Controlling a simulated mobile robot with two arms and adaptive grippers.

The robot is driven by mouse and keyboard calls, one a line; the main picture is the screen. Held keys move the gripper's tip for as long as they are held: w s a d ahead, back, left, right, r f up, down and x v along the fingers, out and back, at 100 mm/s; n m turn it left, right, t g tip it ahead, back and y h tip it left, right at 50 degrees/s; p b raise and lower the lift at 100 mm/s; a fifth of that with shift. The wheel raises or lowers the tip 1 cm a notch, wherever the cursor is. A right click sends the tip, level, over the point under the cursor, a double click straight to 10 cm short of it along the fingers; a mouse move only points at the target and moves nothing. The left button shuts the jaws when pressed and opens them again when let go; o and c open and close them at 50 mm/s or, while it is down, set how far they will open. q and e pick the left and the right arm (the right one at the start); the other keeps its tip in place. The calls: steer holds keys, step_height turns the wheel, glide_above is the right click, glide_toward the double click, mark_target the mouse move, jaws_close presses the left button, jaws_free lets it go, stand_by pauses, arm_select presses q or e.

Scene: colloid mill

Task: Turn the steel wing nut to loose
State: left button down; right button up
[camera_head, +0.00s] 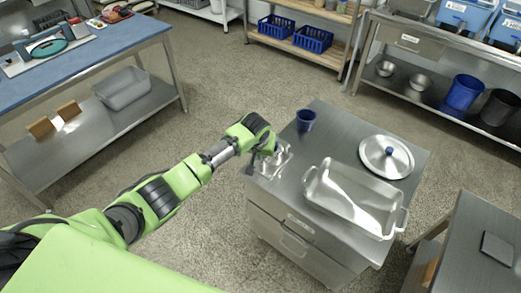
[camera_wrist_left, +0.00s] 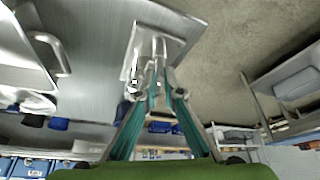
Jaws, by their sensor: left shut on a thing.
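My left gripper (camera_head: 275,148) reaches over the left corner of a steel cabinet top, onto a small shiny steel fixture (camera_head: 274,166). In the left wrist view the gripper's teal fingers (camera_wrist_left: 160,92) come together at the tips on a small steel piece, which I take to be the steel wing nut (camera_wrist_left: 157,73). It sits by the upright steel part on the fixture's square plate (camera_wrist_left: 178,22). The fingertips hide much of the wing nut, so its exact angle cannot be told. In the head view the gripper covers it. My right gripper is not in view.
A blue-topped table (camera_head: 75,70) stands at the left. Open floor (camera_head: 215,95) lies between them.

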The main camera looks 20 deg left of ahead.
arm_select(q)
steer(key=shift+w+d+n+g+y+b, duration=0.2)
steer(key=shift+n+g+y+b, duration=0.35)
steer(key=shift+n+b, duration=1.05)
steer(key=shift+w+d+n+g+y+b, duration=0.15)
steer(key=shift+d+n+g+y+b, duration=0.35)
steer(key=shift+n, duration=2.1)
steer(key=shift+w+a+n+g+y+b, duration=0.1)
steer(key=shift+w+n+g+y+b, duration=0.2)
steer(key=shift+n+y+b, duration=1.25)
steer(key=shift+s+n+h+p, duration=0.1)
steer(key=shift+n+h+p, duration=0.2)
steer(key=shift+n+h, duration=0.4)
steer(key=c, duration=2.2)
jaws_free()
steer(key=v, duration=1.2)
